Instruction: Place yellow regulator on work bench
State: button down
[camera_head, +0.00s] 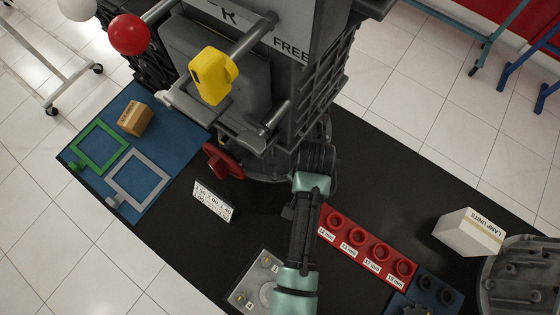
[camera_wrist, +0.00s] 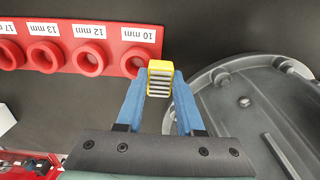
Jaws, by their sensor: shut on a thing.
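The yellow regulator (camera_wrist: 158,68), a small block with grey fins on its face, is between the two blue fingertips of my gripper (camera_wrist: 160,80) in the wrist view. My gripper is shut on it. The regulator is over the dark bench top (camera_wrist: 145,105); I cannot tell if it touches it. In the head view my arm hides the gripper and the regulator. The work bench (camera_head: 400,215) there is a long black top running from upper left to lower right.
A red socket rail (camera_wrist: 75,45) lies close to the regulator, and a grey casting (camera_wrist: 265,110) stands right of it. The big grey engine (camera_head: 255,50) bears another yellow part (camera_head: 212,75). A white box (camera_head: 468,232) sits at right. Bare bench lies between the rail and box.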

jog(key=p, duration=0.2)
send_over(279, 217)
jog(key=shift+w+d, duration=0.2)
jog(key=shift+d, duration=0.2)
jog(key=shift+s+a, duration=0.4)
jog(key=shift+a, duration=0.1)
notch_tip(279, 217, down, 3)
jog(key=shift+w+d+r, duration=0.1)
jog(key=shift+r, duration=0.05)
jog(key=shift+f, duration=0.45)
jog(key=shift+f, duration=0.2)
jog(key=c, duration=0.5)
grip_release()
jog(key=shift+c, duration=0.2)
jog(key=shift+r, duration=0.2)
